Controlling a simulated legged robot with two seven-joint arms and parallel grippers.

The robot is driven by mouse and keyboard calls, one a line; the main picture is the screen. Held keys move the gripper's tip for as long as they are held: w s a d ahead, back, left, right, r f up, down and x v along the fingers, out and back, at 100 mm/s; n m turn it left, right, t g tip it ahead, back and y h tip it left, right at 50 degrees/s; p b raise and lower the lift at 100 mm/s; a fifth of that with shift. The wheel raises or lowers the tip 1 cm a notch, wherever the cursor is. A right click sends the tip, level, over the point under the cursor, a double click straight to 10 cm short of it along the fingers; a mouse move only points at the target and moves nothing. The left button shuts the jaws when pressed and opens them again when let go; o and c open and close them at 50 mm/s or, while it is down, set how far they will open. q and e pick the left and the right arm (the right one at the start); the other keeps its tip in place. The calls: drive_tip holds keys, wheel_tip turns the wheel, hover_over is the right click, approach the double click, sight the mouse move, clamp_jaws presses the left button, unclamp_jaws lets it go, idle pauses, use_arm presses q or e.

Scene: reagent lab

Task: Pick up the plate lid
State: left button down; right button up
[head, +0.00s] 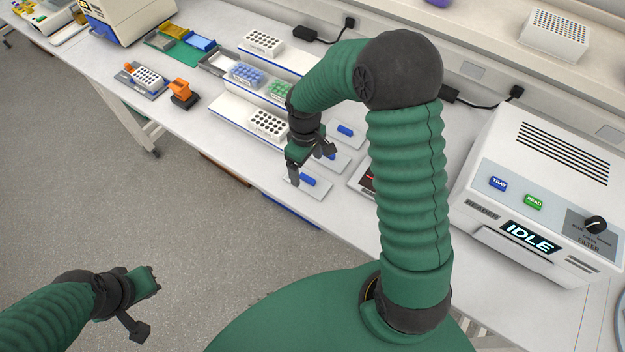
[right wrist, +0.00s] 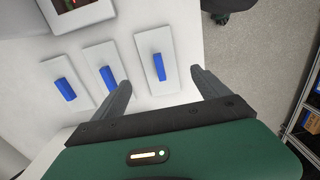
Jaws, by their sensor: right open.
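Three flat pale lids, each with a blue bar handle, lie in a row on the bench. The nearest lid (head: 314,190) also shows in the right wrist view (right wrist: 147,76), at the right end of the row. The middle lid (right wrist: 97,57) and the far lid (right wrist: 57,76) lie to its left there. In the head view my arm partly covers the row. My right gripper (head: 311,166) is open and empty above the nearest lid. In the right wrist view its fingers (right wrist: 160,80) stand on either side of that lid's blue handle. My left gripper (head: 148,302) is open and empty over the floor.
A reader (head: 545,185) marked IDLE stands on the right. Racks of blue and green tubes (head: 245,73) and a white rack (head: 267,124) stand behind the lids. A dark-topped device (head: 360,186) sits right of the lids. The bench's front edge runs close to the nearest lid.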

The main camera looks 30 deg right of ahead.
sight(307, 178)
drive_tip(key=f, duration=0.3)
drive_tip(key=f+p, duration=0.1)
drive_tip(key=f, duration=0.1)
drive_tip(key=shift+w+a+f, duration=0.25)
drive_tip(key=shift+a+f, duration=0.05)
drive_tip(key=shift+a, duration=0.05)
drive_tip(key=shift+s+f, duration=0.1)
drive_tip(key=shift+s, duration=0.05)
drive_tip(key=shift+s+d, duration=0.3)
drive_tip(key=shift+d, duration=0.15)
drive_tip(key=shift+c, duration=0.2)
drive_tip(key=shift+d, duration=0.15)
drive_tip(key=shift+c, duration=1.1)
drive_tip(key=shift+w+f, duration=0.1)
drive_tip(key=shift+w, duration=0.1)
drive_tip(key=c, duration=0.5)
drive_tip(key=shift+a, duration=0.25)
drive_tip(key=c, duration=0.5)
drive_tip(key=shift+a, duration=0.2)
drive_tip(key=shift+c, duration=0.8)
use_arm(q)
drive_tip(key=shift+w+a+r, duration=0.1)
drive_tip(key=shift+w+a, duration=0.6)
drive_tip(key=shift+d, duration=0.1)
use_arm(e)
drive_tip(key=shift+d+r, duration=0.1)
drive_tip(key=shift+r, duration=0.1)
